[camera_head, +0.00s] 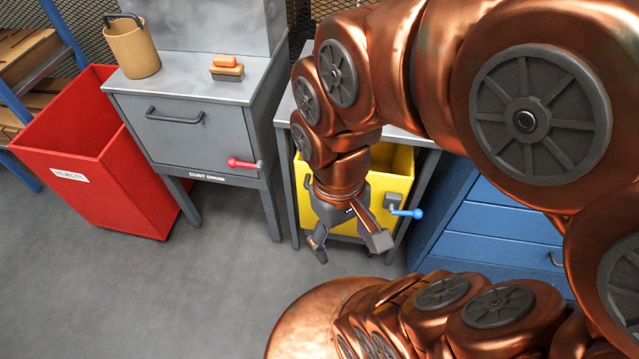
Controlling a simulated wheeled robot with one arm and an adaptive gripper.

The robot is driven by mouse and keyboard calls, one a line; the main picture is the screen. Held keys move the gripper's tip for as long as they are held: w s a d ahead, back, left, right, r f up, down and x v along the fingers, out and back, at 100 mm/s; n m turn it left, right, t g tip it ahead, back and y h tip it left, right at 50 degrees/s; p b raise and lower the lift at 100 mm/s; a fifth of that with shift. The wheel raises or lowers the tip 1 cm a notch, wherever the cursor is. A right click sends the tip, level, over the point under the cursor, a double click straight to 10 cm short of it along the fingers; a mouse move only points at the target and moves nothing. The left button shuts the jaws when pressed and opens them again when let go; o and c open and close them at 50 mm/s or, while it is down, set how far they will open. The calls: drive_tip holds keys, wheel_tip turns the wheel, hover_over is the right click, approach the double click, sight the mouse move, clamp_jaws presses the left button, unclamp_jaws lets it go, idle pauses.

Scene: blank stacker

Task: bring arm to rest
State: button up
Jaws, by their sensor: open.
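My copper-coloured arm reaches in from the right of the head view and bends down at its wrist. My gripper (349,249) points downward with its fingers spread apart and nothing between them. In the picture it overlaps a yellow bin (399,161) under a grey bench; whether it touches the bin cannot be told. A blue-handled lever (408,213) on the yellow bin's front shows just right of the gripper. The lower part of the view holds more of my own copper body.
A red bin (105,197) with a white label stands at left. Beside it is a grey cabinet (185,140) with a red lever (243,163), bearing a tan bucket (134,50) and a brush (226,68). Blue drawers (500,222) stand at right. The grey floor (130,290) at lower left is clear.

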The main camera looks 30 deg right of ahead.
wheel_tip(320, 180, up, 10)
drive_tip(key=p, duration=0.9)
drive_tip(key=shift+p, duration=0.4)
